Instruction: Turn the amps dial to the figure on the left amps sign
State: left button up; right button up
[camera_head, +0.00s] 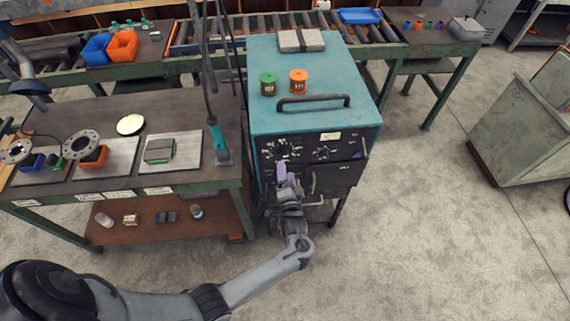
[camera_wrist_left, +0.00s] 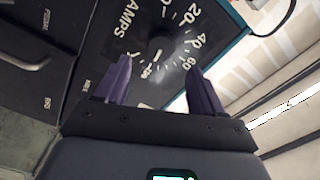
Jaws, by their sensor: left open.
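The amps dial shows in the wrist view as a black panel with white figures and the word AMPS (camera_wrist_left: 128,18). Its dark knob (camera_wrist_left: 154,66) lies beyond and between my fingers, and its pointer setting is too small to read. In the head view the dial (camera_head: 283,149) is at the left of the teal machine's (camera_head: 314,62) black front. My left gripper (camera_head: 287,172) is open, just in front of and below the dial; its purple-grey fingers (camera_wrist_left: 161,85) show apart, with no visible hold on the knob. I cannot make out a left amps sign. My right gripper is not in view.
A second dial (camera_head: 325,152) and a handle are on the same front. Green (camera_head: 268,84) and orange (camera_head: 299,82) tins stand on the machine top. A workbench (camera_head: 110,181) with flanges and trays is at the left.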

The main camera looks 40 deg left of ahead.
pick_arm(q)
jog(key=shift+v, duration=2.2)
